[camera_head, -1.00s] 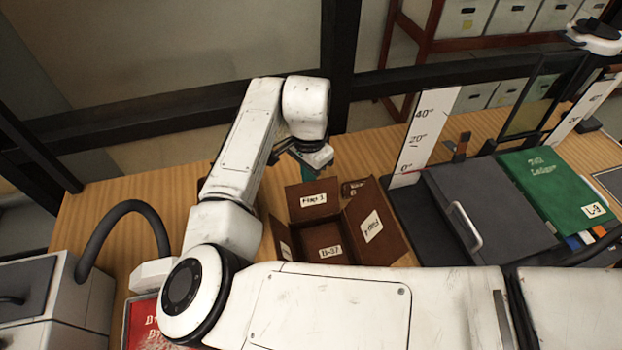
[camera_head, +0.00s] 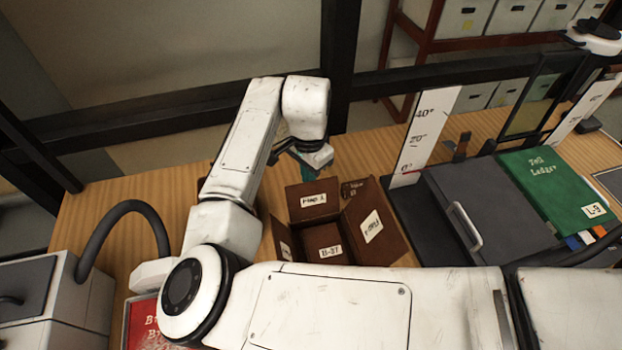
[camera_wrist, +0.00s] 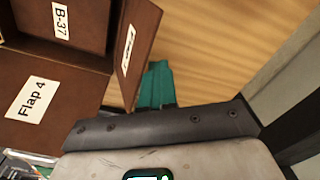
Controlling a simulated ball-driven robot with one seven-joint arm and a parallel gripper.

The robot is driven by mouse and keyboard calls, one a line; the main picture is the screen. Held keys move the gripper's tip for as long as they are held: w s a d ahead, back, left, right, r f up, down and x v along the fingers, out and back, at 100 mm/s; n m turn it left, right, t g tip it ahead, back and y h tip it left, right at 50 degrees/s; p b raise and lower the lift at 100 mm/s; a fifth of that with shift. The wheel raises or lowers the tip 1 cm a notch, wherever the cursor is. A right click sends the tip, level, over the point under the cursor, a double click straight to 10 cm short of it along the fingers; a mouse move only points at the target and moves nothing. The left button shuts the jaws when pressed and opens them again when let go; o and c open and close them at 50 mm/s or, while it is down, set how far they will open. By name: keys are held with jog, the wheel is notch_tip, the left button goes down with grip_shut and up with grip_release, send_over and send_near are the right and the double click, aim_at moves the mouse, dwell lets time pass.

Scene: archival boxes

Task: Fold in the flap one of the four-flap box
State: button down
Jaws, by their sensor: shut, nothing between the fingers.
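The brown four-flap box (camera_head: 322,236) stands open on the table, with a B-37 label inside; it also shows in the wrist view (camera_wrist: 82,40). A labelled flap (camera_head: 300,210) stands up on its back side; its number is hard to read. Another labelled flap (camera_head: 385,240) leans out to the right. In the wrist view, Flap 4 (camera_wrist: 60,85) lies spread outward and another flap (camera_wrist: 138,45) is seen nearly edge-on. My gripper (camera_wrist: 155,82) has teal fingers, shut and empty, just outside that edge-on flap. Whether they touch it is unclear.
A white angle gauge (camera_head: 425,135) and a dark grey case (camera_head: 480,210) stand right of the box. A green ledger (camera_head: 552,185) lies farther right. A red item (camera_head: 140,325) is at the front left. Bare table (camera_head: 110,205) shows at the left.

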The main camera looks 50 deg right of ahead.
aim_at(312, 190)
jog(key=shift+s+a+f, duration=0.2)
jog(key=shift+s+f, duration=0.05)
jog(key=shift+f, duration=0.35)
jog(key=shift+s+a+p, duration=0.5)
jog(key=shift+s+a, duration=0.15)
jog(key=shift+s, duration=0.3)
jog(key=shift+s+a, duration=0.2)
jog(key=shift+a, duration=0.15)
jog(key=shift+s+a+r, duration=0.1)
jog(key=shift+s, duration=0.15)
notch_tip(312, 190, up, 10)
jog(key=w+d+p, duration=0.2)
jog(key=p, duration=0.6)
jog(key=shift+w+r+p, duration=0.2)
jog(key=shift+w+p, duration=0.1)
jog(key=shift+f, duration=0.1)
